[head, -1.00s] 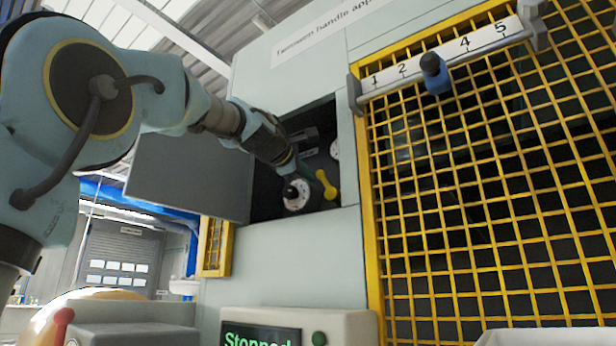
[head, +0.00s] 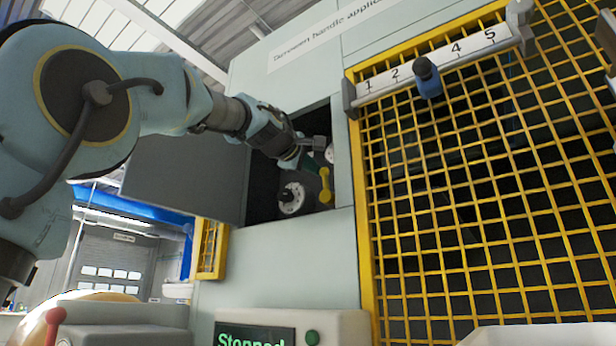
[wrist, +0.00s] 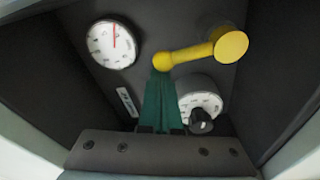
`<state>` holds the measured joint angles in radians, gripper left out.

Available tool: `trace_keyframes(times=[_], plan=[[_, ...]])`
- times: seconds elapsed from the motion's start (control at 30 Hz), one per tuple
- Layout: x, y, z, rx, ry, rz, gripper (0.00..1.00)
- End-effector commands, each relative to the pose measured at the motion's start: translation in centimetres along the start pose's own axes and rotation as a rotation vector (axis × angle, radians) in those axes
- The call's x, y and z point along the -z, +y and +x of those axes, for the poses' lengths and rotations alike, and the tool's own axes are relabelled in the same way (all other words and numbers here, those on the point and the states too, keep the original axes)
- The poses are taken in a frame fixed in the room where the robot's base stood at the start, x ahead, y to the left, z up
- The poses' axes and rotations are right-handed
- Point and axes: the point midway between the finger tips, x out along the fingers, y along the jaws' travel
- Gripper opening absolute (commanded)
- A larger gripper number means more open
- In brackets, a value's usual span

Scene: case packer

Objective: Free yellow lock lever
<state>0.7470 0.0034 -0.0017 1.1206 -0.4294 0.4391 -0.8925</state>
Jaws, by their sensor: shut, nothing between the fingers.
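The yellow lock lever (wrist: 195,53) is inside the open recess of the machine. In the wrist view it runs from a small knob up to a larger round end at right. It also shows in the head view (head: 325,186), low at the right of the recess. My gripper (head: 318,146) is at the recess opening, above the lever.
A white dial (wrist: 114,44) with a red needle and a dial with a black knob (wrist: 202,122) flank the lever. The recess side walls are close. An open grey door (head: 185,175) stands left, a yellow mesh guard (head: 470,200) right. A display (head: 254,336) reads "Stopped".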

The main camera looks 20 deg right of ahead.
Motion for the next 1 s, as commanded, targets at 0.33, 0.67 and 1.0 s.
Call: trace_keyframes(times=[0.33,0.67,1.0], plan=[[-2.3,0.8,-0.3,-0.044,-0.001,0.292,0.0],[-3.5,1.2,-0.5,-0.067,0.0,0.462,0.0],[-3.9,1.4,-0.5,-0.074,0.0,0.513,0.0]])
